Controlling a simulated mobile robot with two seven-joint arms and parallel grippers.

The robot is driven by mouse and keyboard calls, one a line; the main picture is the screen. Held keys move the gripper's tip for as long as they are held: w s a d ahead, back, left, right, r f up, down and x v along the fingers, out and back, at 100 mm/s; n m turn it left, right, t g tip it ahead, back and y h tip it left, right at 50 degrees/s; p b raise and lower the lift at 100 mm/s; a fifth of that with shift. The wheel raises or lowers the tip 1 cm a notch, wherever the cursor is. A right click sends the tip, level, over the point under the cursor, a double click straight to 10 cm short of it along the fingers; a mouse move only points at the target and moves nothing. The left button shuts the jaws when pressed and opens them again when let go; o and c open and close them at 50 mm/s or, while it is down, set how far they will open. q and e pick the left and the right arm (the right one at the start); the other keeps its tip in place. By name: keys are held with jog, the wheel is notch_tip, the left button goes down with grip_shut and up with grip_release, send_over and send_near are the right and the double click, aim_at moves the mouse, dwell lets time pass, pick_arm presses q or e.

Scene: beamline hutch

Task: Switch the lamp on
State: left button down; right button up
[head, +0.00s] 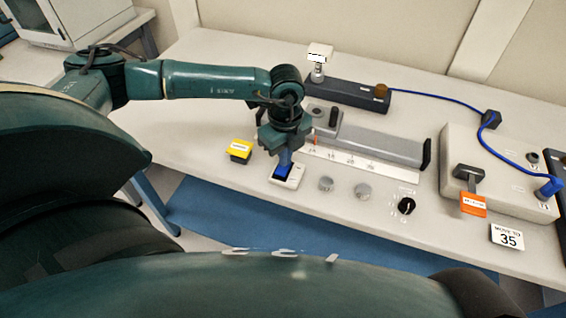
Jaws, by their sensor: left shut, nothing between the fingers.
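My left gripper (284,164) points down over a small white box with a dark top (291,180) that looks like a switch. Its fingers are shut and empty, and the tips are at or just above the dark top; I cannot tell whether they touch. The fingers partly hide the box's top. No lamp is clearly recognisable. A small white head (320,51) on a silver post stands at the back of the bench and may be it; no glow shows. My right gripper is not in view.
A yellow-topped block (240,149) sits left of the gripper. A grey rail (375,143) with a scale lies behind and right. Two round grey knobs (327,184) and a black dial (406,206) are to the right. A beige box (500,170) has a blue cable (440,98).

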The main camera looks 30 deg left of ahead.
pick_arm(q)
notch_tip(320, 180, up, 7)
jog(key=p, duration=0.4)
jog(key=shift+d+f, duration=0.1)
dwell(0.6)
